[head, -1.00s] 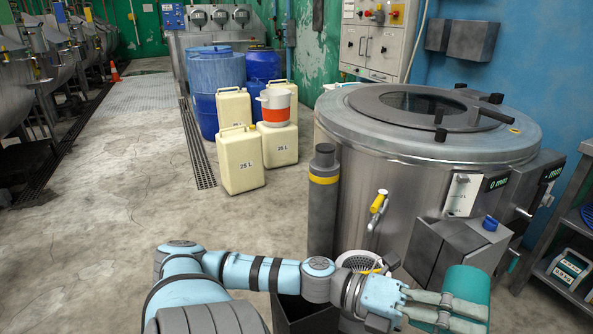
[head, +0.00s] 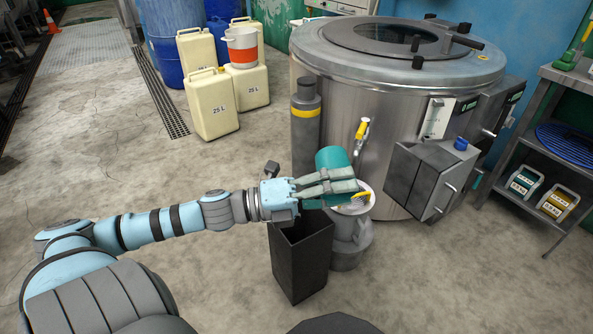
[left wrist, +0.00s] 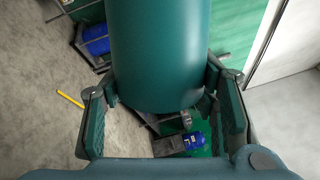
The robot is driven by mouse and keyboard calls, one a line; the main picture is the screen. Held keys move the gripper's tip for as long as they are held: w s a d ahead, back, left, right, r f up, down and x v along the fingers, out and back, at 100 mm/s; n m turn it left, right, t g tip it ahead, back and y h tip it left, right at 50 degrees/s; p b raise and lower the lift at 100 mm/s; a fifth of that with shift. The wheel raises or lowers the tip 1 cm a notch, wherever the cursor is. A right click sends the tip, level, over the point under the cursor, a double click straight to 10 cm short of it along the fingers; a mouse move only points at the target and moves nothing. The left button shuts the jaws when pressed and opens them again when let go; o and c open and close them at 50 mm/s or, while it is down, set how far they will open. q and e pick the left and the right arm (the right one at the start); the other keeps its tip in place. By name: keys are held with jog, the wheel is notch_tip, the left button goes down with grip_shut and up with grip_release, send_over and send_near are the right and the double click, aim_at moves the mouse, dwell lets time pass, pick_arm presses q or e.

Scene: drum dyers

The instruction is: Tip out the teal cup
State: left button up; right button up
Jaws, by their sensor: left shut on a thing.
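The teal cup (head: 332,159) is held in my left gripper (head: 328,187), whose fingers are shut around its sides. The cup stands a little tilted in the head view, in front of the steel drum machine. Its inside does not show, so I cannot tell what it holds. In the left wrist view the cup (left wrist: 158,55) fills the upper middle, between the two fingers (left wrist: 165,115). Below it in the head view are a tall dark bin (head: 303,258) and a grey pot with a pale rim (head: 350,240). My right gripper is not in view.
The steel drum machine (head: 385,110) stands behind the cup, with a grey post (head: 305,125) with a yellow band at its left. Cream canisters (head: 211,105) stand at the back left. A metal shelf (head: 545,130) is at the right.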

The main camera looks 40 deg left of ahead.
pick_arm(q)
jog(key=w+a+f+n+t+y, duration=0.2)
jog(key=w+a+f+n+y, duration=0.25)
jog(key=a, duration=0.35)
jog(key=w+a+f+n+t+y, duration=0.3)
jog(key=w+a+n+y, duration=0.1)
jog(key=w+a+y, duration=0.25)
jog(key=w+a+f+n+g+y+p, duration=0.1)
jog(key=a+f+n+y, duration=0.1)
jog(key=n, duration=0.8)
jog(key=w+a+f+n+y+p, duration=0.1)
jog(key=f+n+y, duration=0.4)
jog(key=n, duration=0.5)
notch_tip(320, 180, down, 3)
jog(key=shift+w+a+r+n+g, duration=0.2)
jog(key=shift+w+a+n+g, duration=0.35)
jog(key=shift+a, duration=0.65)
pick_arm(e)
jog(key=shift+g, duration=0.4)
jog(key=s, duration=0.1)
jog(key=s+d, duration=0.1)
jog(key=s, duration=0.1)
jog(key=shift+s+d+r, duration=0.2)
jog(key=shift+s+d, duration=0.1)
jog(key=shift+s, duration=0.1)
pick_arm(q)
jog(key=shift+w+m, duration=0.15)
jog(key=shift+m, duration=0.15)
